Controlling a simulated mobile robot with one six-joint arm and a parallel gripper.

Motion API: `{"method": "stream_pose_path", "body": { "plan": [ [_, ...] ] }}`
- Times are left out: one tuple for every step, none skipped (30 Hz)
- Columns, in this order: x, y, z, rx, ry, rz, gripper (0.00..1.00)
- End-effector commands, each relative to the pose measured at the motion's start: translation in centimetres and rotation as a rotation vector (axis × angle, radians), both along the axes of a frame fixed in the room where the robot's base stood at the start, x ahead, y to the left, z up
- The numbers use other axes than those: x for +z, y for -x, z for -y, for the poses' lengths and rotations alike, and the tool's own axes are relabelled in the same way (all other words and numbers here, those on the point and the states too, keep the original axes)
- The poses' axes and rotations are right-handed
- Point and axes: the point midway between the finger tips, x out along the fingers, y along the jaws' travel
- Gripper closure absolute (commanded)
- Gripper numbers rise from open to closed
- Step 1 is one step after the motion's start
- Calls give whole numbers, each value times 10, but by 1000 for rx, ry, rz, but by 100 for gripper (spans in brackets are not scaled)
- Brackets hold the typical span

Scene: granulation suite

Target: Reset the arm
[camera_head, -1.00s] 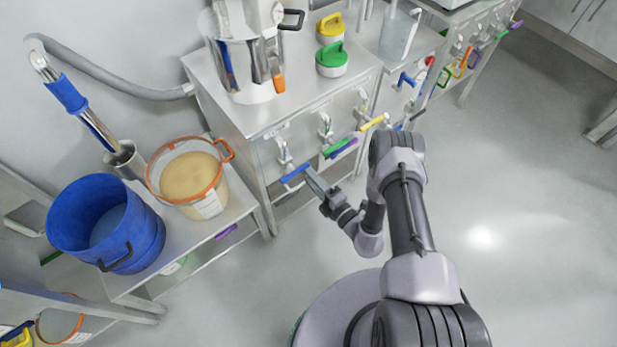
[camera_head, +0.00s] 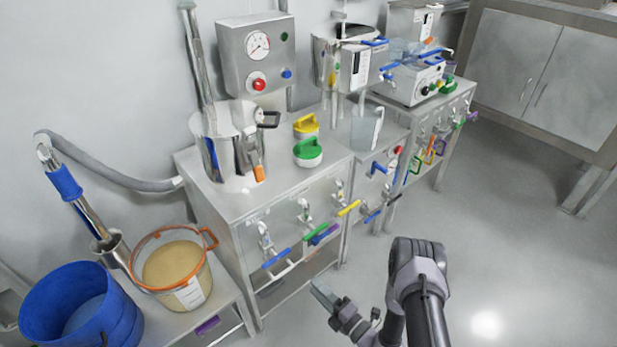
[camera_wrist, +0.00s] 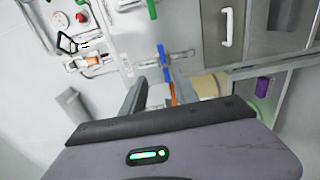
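My gripper (camera_head: 322,290) hangs in front of the near cabinet, right of and below its blue handle (camera_head: 277,258) in the head view. In the wrist view my gripper (camera_wrist: 160,92) shows two grey fingers apart with nothing held between them. A blue handle and an orange part appear beyond the fingertips there. My arm (camera_head: 420,275) is bent, with its elbow raised at the lower right of the head view.
The steel cabinet (camera_head: 240,205) carries a steel vessel (camera_head: 228,150) and green-lidded (camera_head: 308,152) and yellow-lidded jars (camera_head: 306,126). A blue bucket (camera_head: 75,310) and an orange-rimmed tub (camera_head: 190,292) stand at left. Open floor (camera_head: 520,270) lies at right.

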Motion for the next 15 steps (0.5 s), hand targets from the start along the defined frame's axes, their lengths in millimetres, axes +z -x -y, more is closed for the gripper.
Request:
{"method": "stream_pose_path", "body": {
  "plan": [
    [18,-8,-5,37,20,38,64],
    [34,-12,-11,80,42,76,64],
    [64,-19,-22,157,84,144,64],
    [91,-22,-32,229,127,211,64],
    [121,-22,-43,311,177,285,64],
    [162,-15,-59,430,257,400,64],
    [191,-7,-69,519,322,487,64],
    [216,5,-79,605,388,575,64],
    [247,23,-87,716,482,695,64],
    [267,38,-92,797,555,786,64],
    [285,54,-96,877,629,877,64],
    [305,77,-97,978,734,1000,64],
    [318,94,-96,1055,817,1093,64],
    [329,110,-93,1127,901,1185,64],
    [340,131,-86,1221,1019,1307,64]
  ]
}}
